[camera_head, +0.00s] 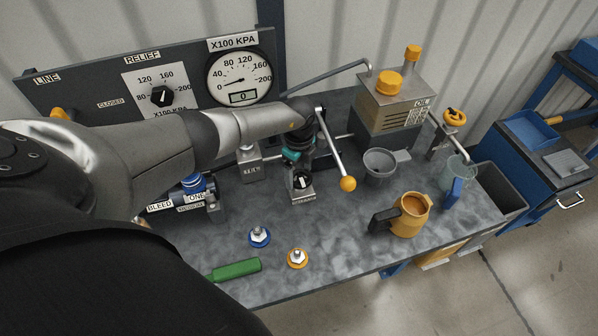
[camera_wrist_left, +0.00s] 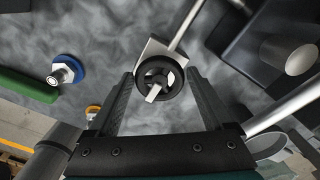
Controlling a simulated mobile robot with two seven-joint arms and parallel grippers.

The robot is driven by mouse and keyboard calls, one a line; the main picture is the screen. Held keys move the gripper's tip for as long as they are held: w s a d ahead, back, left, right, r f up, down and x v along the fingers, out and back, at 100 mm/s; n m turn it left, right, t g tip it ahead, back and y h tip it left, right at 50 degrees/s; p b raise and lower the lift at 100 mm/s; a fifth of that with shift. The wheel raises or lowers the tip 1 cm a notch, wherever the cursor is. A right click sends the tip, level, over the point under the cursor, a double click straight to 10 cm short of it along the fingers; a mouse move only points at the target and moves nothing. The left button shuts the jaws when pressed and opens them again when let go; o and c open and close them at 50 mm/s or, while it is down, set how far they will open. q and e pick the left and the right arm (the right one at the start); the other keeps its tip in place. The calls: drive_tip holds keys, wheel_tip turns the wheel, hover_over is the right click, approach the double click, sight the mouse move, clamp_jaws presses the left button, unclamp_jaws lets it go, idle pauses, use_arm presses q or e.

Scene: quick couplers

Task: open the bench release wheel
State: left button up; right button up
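The release wheel (camera_head: 302,181) is a small black round wheel with a pale pointer bar, on a grey metal block on the bench. It also shows in the left wrist view (camera_wrist_left: 171,94). My left gripper (camera_head: 297,165) is pointed down just over the wheel. In the left wrist view its two dark fingers (camera_wrist_left: 158,77) are apart, with the wheel between or just beyond their tips. I cannot tell whether they touch it. My right gripper is not in view.
A lever with an orange ball (camera_head: 347,184) rises close right of my gripper. A grey funnel (camera_head: 379,164), orange jug (camera_head: 409,214) and oil tank (camera_head: 392,103) stand right. Blue (camera_head: 259,237) and orange couplers (camera_head: 297,258) and a green cylinder (camera_head: 236,269) lie in front. The gauge panel (camera_head: 109,78) stands behind.

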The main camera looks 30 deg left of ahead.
sight(299, 176)
use_arm(q)
drive_tip(key=shift+o, duration=0.9)
drive_tip(key=shift+r, duration=0.1)
drive_tip(key=shift+r, duration=0.3)
wheel_tip(299, 176, up, 14)
drive_tip(key=p, duration=0.1)
drive_tip(key=shift+r+p, duration=0.2)
drive_tip(key=shift+p, duration=0.1)
